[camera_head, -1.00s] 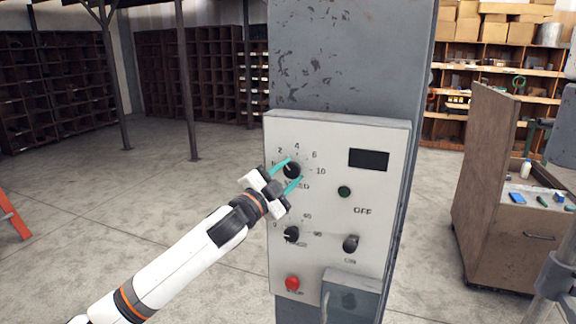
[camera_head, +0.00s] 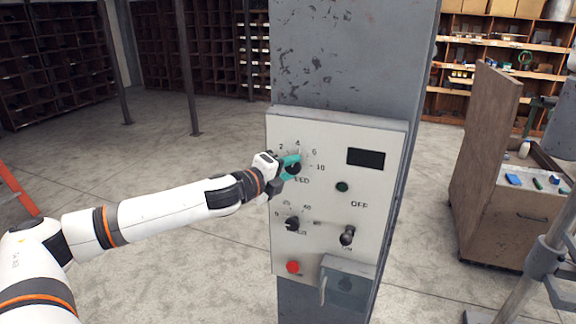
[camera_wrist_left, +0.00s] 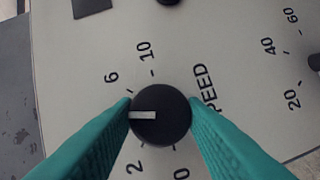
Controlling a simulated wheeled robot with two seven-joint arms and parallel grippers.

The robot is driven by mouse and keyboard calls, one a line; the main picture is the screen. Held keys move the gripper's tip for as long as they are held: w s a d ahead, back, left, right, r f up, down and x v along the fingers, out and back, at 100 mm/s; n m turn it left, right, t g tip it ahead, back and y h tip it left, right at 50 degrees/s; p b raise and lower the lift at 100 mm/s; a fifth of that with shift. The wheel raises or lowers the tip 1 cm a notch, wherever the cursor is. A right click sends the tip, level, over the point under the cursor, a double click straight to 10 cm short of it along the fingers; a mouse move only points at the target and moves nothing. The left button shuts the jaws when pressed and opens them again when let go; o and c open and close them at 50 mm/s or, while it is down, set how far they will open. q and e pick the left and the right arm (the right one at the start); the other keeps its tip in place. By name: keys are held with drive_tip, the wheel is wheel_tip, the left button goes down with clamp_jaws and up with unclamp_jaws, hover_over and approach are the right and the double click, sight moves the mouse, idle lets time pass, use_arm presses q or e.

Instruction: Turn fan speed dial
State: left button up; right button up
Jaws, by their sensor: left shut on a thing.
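The fan speed dial (camera_head: 295,169) is a round black knob at the upper left of a pale control panel (camera_head: 330,215). The dial also fills the middle of the left wrist view (camera_wrist_left: 162,122). Its white pointer faces left there, between the printed 6 and 2; a 4 is not visible there, though the head view shows one above the dial. My left gripper (camera_head: 289,167) has its teal fingers on both sides of the dial, shut on it, in the left wrist view too (camera_wrist_left: 160,104). My right gripper is not in view.
Below the dial are a second black knob (camera_head: 293,224), a black switch (camera_head: 347,236) and a red button (camera_head: 293,267). A green button (camera_head: 342,187) and dark display (camera_head: 365,157) are to the right. A grey box (camera_head: 350,280) juts out at the bottom.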

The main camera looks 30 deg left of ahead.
use_arm(q)
drive_tip(key=m, duration=0.2)
drive_tip(key=m+g+y, duration=0.1)
drive_tip(key=m, duration=0.1)
drive_tip(key=shift+d+g+y, duration=0.1)
drive_tip(key=shift+g+y, duration=0.2)
drive_tip(key=shift+m, duration=0.3)
drive_tip(key=o, duration=1)
drive_tip(key=shift+r, duration=0.1)
drive_tip(key=shift+s, duration=0.35)
drive_tip(key=b+v, duration=0.4)
drive_tip(key=v, duration=0.7)
drive_tip(key=shift+s+r, duration=0.1)
drive_tip(key=shift+r, duration=0.05)
